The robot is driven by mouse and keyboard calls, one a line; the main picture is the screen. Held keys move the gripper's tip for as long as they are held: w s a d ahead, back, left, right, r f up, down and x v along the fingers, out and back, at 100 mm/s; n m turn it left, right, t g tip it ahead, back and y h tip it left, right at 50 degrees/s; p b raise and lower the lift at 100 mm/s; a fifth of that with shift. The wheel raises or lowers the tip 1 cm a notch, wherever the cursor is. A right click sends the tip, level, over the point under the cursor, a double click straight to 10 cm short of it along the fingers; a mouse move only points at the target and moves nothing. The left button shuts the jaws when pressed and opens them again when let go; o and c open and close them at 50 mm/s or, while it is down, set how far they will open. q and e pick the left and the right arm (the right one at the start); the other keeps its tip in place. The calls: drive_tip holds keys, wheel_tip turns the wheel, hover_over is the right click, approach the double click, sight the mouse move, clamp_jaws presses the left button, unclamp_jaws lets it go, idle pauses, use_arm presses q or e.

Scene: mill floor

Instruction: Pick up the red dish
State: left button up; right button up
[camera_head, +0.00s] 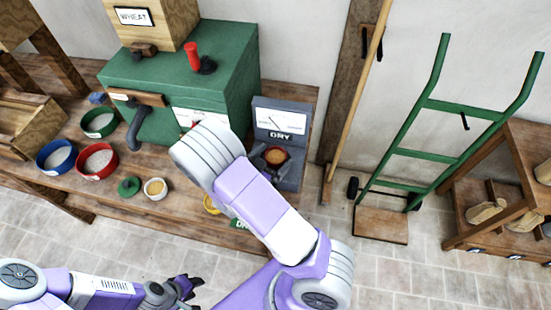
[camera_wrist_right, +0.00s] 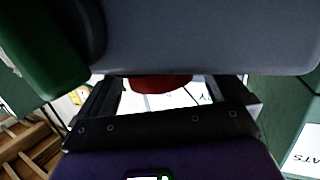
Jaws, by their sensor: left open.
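A red dish (camera_head: 99,161) with pale contents stands on the wooden bench in the head view, right of a blue dish (camera_head: 56,156) and below a green dish (camera_head: 99,122). My left gripper (camera_head: 188,286) is open and empty, low in the head view, apart from the bench dishes. My right arm reaches over the bench, and its gripper is hidden behind the arm there. In the right wrist view my right gripper (camera_wrist_right: 165,98) has its dark fingers apart. A red thing (camera_wrist_right: 160,84) shows between and beyond them; I cannot tell what it is.
A green machine (camera_head: 175,75) and a grey meter marked DRY (camera_head: 278,120) stand on the bench (camera_head: 55,185). A green hand truck (camera_head: 430,155) stands right.

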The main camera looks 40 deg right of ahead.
drive_tip(key=c, duration=1.2)
